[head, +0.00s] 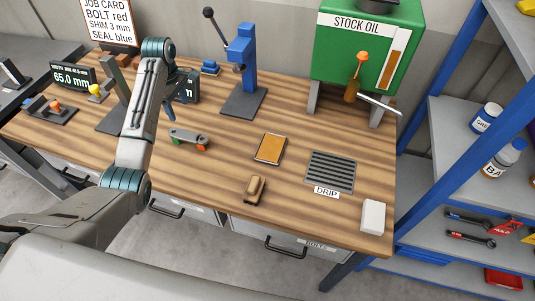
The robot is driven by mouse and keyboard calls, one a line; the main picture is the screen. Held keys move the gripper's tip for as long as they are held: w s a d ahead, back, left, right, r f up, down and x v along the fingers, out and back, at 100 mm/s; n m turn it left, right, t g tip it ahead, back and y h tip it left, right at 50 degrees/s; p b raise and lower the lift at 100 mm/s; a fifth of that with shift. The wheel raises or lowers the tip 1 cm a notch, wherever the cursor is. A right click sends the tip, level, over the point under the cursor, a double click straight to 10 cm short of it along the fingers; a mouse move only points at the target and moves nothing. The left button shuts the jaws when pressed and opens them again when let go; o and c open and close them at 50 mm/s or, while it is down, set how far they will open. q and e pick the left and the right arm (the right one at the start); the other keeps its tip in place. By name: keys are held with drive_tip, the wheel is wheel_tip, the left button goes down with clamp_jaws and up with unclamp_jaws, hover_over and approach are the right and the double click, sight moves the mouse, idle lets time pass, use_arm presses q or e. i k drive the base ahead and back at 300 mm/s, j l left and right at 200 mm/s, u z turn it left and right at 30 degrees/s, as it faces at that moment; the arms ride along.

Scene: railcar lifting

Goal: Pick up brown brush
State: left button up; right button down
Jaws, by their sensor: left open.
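The brown brush (255,189) lies on the wooden bench near its front edge, below an orange-brown pad with a dark border. It looks like a small block with a rounded top, and nothing touches it. My left arm comes in from the left and rises over the bench. My left gripper (174,83) is open, up and to the left of the brush and well apart from it. It is partly hidden behind my forearm. My right gripper is not in view.
The orange-brown pad (270,149), a drip grate (330,171) and a white block (373,217) lie around the brush. A blue press (241,70) and green oil tank (367,45) stand behind. Blue shelving (410,130) bounds the right.

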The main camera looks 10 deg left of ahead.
sight(255, 187)
drive_tip(key=k+l, duration=0.15)
drive_tip(key=l, duration=0.2)
drive_tip(key=k+l, duration=0.15)
drive_tip(key=l, duration=0.2)
drive_tip(key=k+l, duration=0.35)
drive_tip(key=l, duration=0.3)
drive_tip(key=z, duration=0.05)
